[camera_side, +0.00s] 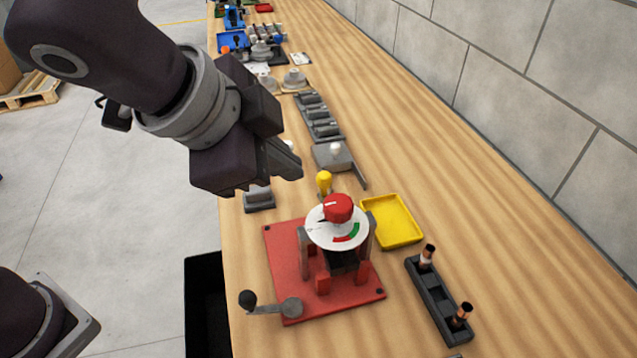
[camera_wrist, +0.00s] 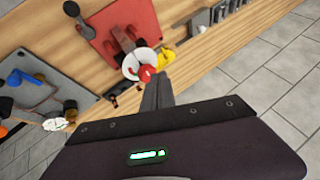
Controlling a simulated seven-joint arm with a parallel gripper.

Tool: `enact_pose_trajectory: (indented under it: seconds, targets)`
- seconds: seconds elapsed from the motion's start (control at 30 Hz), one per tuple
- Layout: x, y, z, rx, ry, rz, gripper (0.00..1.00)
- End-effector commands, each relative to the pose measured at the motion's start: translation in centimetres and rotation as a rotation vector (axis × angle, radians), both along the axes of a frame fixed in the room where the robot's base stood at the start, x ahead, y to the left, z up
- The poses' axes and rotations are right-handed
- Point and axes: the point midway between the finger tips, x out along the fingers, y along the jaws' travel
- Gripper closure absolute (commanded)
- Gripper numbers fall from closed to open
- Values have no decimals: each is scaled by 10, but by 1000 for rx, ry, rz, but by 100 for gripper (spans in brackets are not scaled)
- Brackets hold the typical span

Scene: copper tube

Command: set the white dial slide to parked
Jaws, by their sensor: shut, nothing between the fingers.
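The white dial (camera_side: 318,238) is a round disc with a red arc and a green arc near its front edge. A red knob (camera_side: 339,208) with a white mark sits on top of it. The dial stands on a dark mount with grey posts over a red base plate (camera_side: 285,245). The wrist view also shows the dial (camera_wrist: 131,66) and knob (camera_wrist: 147,74), just beyond my fingertips. My gripper (camera_side: 290,170) is shut and empty, above and to the left of the dial and apart from it. No slide or parked mark can be made out.
A yellow-topped peg (camera_side: 324,182) stands behind the dial. A crank lever (camera_side: 272,304) lies at the plate's front. Bare bench (camera_side: 500,250) extends to the right.

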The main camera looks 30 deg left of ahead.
Motion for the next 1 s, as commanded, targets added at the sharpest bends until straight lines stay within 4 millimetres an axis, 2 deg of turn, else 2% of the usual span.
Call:
enact_pose_trajectory:
  seconds: [0.17,0.4,0.6,0.73,1.0]
  targets:
    - [5,0,-7,2,4,3,100]
    - [32,-5,-46,3,5,2,100]
    - [51,-10,-71,0,4,1,100]
    - [57,-11,-79,-1,3,2,100]
    - [59,-11,-80,-1,2,1,100]
